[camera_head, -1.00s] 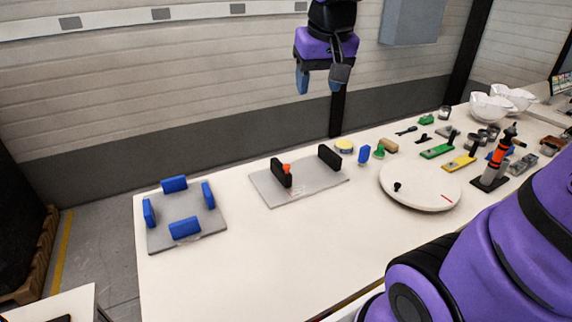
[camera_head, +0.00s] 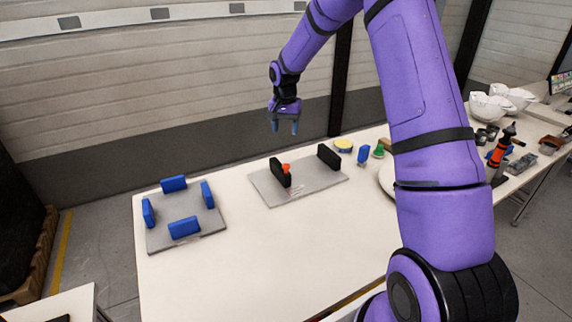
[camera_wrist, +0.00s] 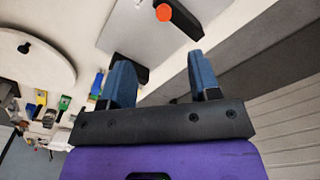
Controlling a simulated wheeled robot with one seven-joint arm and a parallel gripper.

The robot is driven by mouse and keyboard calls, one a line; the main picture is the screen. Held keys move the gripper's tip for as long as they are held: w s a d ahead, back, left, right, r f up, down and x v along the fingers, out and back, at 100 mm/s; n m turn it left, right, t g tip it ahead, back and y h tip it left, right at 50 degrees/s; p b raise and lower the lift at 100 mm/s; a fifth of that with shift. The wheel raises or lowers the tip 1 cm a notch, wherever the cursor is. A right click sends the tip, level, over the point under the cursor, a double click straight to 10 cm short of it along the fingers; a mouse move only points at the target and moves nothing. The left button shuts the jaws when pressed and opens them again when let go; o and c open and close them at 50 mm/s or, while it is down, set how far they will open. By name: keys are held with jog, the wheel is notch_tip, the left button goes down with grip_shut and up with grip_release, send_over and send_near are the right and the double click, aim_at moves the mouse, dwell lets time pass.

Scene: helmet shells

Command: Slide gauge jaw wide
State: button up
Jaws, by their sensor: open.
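The gauge is a grey plate (camera_head: 308,188) with two upright black jaws near the middle of the table. The left black jaw (camera_head: 279,172) has an orange-red knob (camera_head: 286,168) beside it. The right black jaw (camera_head: 329,156) stands apart at the plate's right end. My gripper (camera_head: 284,126) is open and empty, in the air above and behind the plate, fingers pointing down. In the wrist view its two blue fingertips (camera_wrist: 163,82) are spread apart. The orange knob (camera_wrist: 178,17) and part of the grey plate show beyond them, with one black jaw partly hidden.
A grey plate with several blue blocks (camera_head: 174,184) lies at the left. A yellow-topped disc (camera_head: 343,145), a blue block (camera_head: 363,154) and a green piece (camera_head: 378,151) stand to the right. The white turntable (camera_wrist: 35,55) is mostly behind my arm. The table's front middle is clear.

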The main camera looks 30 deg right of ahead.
send_near(286, 165)
jog(key=shift+m, duration=0.4)
notch_tip(286, 165, down, 9)
jog(key=shift+w+d+f, duration=0.1)
jog(key=shift+w+f, duration=0.05)
